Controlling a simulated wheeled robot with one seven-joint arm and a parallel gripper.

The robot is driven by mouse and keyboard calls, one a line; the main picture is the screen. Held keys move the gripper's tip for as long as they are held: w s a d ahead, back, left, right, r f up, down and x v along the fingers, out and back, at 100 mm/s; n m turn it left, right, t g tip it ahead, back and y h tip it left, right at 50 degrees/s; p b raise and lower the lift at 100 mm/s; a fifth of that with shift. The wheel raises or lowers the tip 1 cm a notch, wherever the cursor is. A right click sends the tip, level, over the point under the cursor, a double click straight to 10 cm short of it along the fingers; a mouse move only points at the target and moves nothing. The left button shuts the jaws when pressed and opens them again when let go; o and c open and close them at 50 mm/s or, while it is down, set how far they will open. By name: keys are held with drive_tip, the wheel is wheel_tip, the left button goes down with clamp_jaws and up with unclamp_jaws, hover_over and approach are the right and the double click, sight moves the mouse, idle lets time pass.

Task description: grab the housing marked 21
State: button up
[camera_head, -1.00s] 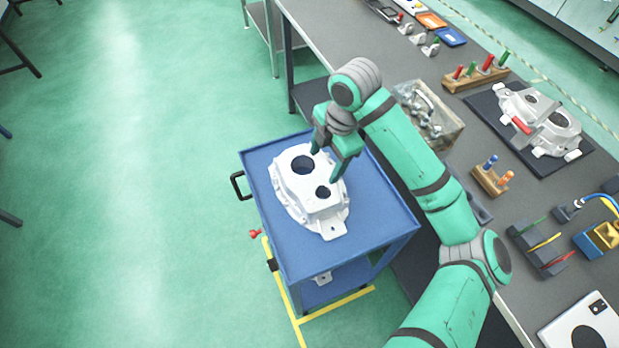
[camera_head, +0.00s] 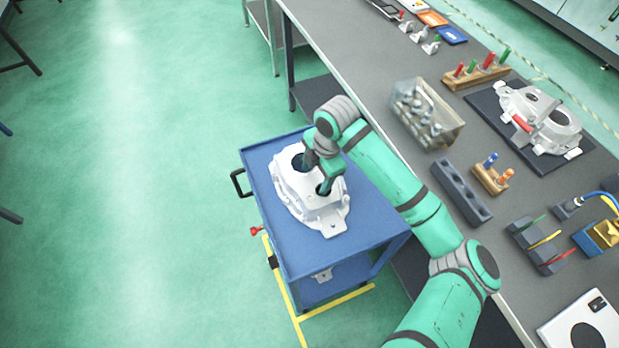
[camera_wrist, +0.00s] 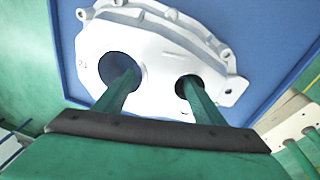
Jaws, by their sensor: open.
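The white housing (camera_head: 303,205) lies on the blue top of a cart (camera_head: 375,225). It has a large round hole and a smaller one. In the wrist view the housing (camera_wrist: 160,62) shows a faint mark that looks like 21 at its left side. My gripper (camera_head: 315,178) is open over the housing, pointing down. In the wrist view my gripper (camera_wrist: 159,80) has one finger at the large hole and the other at the small hole. I cannot tell how deep the tips reach. The wall between the holes is between the fingers.
A grey bench (camera_head: 400,95) runs along the right. It carries another casting (camera_head: 540,120) on a dark mat, a clear bin (camera_head: 427,112) of parts, and several peg blocks. The cart has a black handle (camera_head: 238,184) at left.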

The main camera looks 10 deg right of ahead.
clamp_jaws()
drive_tip(key=shift+r, duration=0.1)
drive_tip(key=shift+w+r, duration=0.1)
